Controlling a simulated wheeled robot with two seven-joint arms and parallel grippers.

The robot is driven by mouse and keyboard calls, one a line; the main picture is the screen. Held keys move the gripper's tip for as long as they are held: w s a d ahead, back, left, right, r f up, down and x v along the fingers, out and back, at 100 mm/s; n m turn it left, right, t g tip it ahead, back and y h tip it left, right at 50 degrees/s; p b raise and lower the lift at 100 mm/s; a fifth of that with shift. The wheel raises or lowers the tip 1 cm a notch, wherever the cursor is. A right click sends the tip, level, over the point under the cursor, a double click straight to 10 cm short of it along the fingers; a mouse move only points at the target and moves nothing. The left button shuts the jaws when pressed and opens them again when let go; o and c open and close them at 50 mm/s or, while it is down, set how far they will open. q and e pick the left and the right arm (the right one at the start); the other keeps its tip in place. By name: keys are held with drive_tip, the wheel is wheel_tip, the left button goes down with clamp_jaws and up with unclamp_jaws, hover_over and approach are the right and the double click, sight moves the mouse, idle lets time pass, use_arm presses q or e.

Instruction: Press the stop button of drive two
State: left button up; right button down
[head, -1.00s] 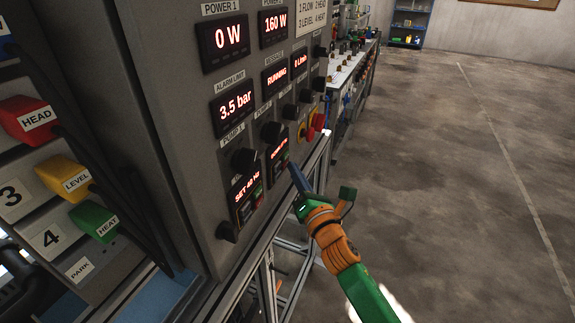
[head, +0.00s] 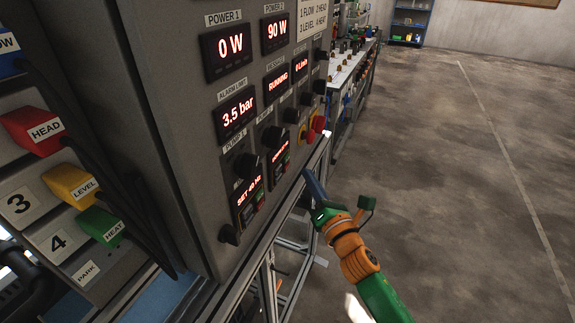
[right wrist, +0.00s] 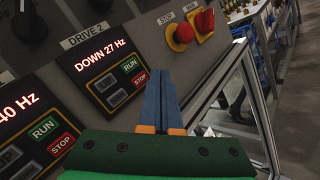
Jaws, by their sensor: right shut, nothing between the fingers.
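The drive two unit (right wrist: 108,75) is a dark panel on the grey cabinet, labelled DRIVE 2. Its display reads DOWN 27 Hz. Its red stop button (right wrist: 139,79) sits below the green RUN button (right wrist: 129,66). In the head view the same drive two unit (head: 281,152) is small and seen at a slant. My right gripper (head: 308,172) is shut and empty, just right of the unit and apart from it. In the right wrist view my shut blue fingers (right wrist: 159,76) show right of the stop button. My left gripper is not in view.
The drive one unit (head: 248,199) reads SET 40 Hz, left of drive two. A red mushroom knob (right wrist: 180,35) on yellow and a red knob (right wrist: 204,21) sit at upper right. Coloured plugs with cables fill the left. Open floor (head: 450,190) lies right.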

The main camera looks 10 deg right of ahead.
drive_tip(key=shift+s+d, duration=0.45)
drive_tip(key=shift+d, duration=0.2)
drive_tip(key=shift+s+d, duration=0.4)
drive_tip(key=shift+d, duration=0.2)
drive_tip(key=s+d+f+m+g+h, duration=0.1)
drive_tip(key=s+f+m+g, duration=0.3)
drive_tip(key=f, duration=0.6)
drive_tip(key=s+d+f+m+g+h, duration=0.1)
drive_tip(key=s+f+m+g, duration=0.15)
drive_tip(key=f+m, duration=0.55)
drive_tip(key=s+d+f+m+g+h, duration=0.15)
drive_tip(key=s+f, duration=0.25)
drive_tip(key=f, duration=0.8)
drive_tip(key=s+f+m+g, duration=0.3)
drive_tip(key=s+f+m, duration=0.2)
drive_tip(key=s, duration=0.6)
drive_tip(key=s+f+m+g, duration=0.3)
drive_tip(key=s+f+m, duration=0.2)
drive_tip(key=s, duration=0.6)
drive_tip(key=s+a+f+m+g, duration=0.1)
drive_tip(key=s+f+m+g, duration=0.3)
drive_tip(key=s, duration=0.7)
wheel_tip(320, 180, down, 3)
drive_tip(key=shift+r+m, duration=0.1)
drive_tip(key=shift+m, duration=0.35)
drive_tip(key=shift+w+a, duration=0.1)
